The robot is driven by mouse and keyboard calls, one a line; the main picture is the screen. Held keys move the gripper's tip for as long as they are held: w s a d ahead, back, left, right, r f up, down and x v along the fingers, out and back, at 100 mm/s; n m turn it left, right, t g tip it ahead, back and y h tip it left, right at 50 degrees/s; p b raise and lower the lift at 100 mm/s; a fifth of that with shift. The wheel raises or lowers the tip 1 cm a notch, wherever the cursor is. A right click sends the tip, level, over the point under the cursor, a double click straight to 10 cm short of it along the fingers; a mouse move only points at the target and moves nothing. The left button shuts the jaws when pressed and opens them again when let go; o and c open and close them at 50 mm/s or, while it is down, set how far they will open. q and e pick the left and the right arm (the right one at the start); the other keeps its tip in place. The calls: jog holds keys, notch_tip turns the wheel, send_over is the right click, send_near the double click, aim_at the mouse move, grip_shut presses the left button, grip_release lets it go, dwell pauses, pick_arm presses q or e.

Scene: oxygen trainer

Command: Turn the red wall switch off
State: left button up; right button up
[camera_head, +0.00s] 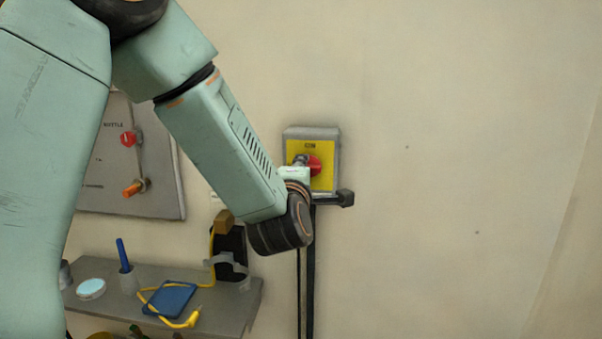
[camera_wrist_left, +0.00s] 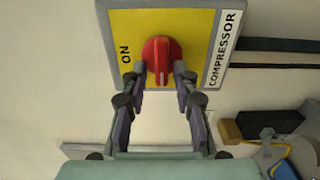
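The red wall switch (camera_head: 315,166) is a round red knob on a yellow plate (camera_head: 325,150) marked ON, mounted on a grey wall box. In the left wrist view the red knob (camera_wrist_left: 161,50) has a raised ridge running up and down the picture, with ON to its left and COMPRESSOR to its right. My left gripper (camera_wrist_left: 160,72) is at the knob, one finger on each side of the ridge. The fingers stand apart, with a gap to the ridge. In the head view my left gripper (camera_head: 301,162) partly covers the knob. My right gripper is not in view.
A grey panel (camera_head: 160,190) with red and orange knobs hangs at the left. Below it a shelf (camera_head: 235,300) holds a blue pad (camera_head: 170,299), a yellow cable and a black box. Dark pipes (camera_head: 307,270) run down below the switch box. The wall to the right is bare.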

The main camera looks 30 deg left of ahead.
pick_arm(q)
jog(key=shift+o, duration=0.3)
jog(key=shift+s, duration=0.25)
jog(key=v, duration=0.7)
jog(key=shift+f, duration=0.1)
jog(key=shift+s, duration=0.25)
